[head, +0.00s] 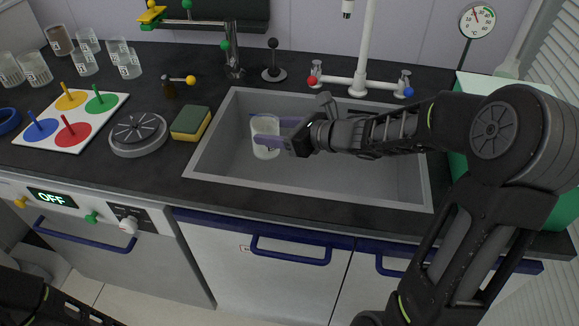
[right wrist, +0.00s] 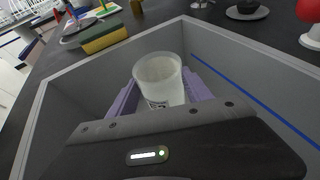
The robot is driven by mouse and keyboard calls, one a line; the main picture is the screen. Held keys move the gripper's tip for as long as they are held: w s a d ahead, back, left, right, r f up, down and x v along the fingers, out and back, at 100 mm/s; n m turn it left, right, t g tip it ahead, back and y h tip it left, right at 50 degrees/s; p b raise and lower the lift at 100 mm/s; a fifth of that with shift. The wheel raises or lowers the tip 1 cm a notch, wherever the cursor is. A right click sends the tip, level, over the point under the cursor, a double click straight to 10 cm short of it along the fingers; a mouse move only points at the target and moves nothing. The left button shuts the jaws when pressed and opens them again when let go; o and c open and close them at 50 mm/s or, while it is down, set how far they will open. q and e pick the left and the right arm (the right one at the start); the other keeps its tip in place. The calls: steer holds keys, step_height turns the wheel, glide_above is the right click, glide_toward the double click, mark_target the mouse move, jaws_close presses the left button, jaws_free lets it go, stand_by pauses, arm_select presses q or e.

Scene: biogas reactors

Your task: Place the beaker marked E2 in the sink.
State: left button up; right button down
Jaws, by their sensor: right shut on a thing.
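The beaker (head: 265,148) is clear and whitish, with a dark marking on its side. It is upright within the left part of the grey sink (head: 350,180). My right gripper (head: 267,132) reaches in from the right, shut on the beaker with its purple fingers on either side. The right wrist view also shows the beaker (right wrist: 160,75) between the fingers and inside the sink walls. Its marking is partly hidden by the gripper body, so I cannot read it fully. I cannot tell whether its base touches the sink floor. My left gripper is not in view.
A sponge (head: 191,123) and a round grey device (head: 138,134) stand left of the sink. Several beakers (head: 34,69) stand at the back left. A white tap (head: 361,80) with red and blue knobs rises behind the sink. The sink's right side looks empty.

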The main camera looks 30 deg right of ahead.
mark_target(277, 154)
steer(key=shift+f, duration=1.95)
steer(key=shift+f+b, duration=0.5)
steer(key=shift+f, duration=1.45)
steer(key=shift+r, duration=0.1)
steer(key=shift+c, duration=2.2)
jaws_free()
steer(key=v, duration=1.2)
steer(key=shift+p, duration=0.4)
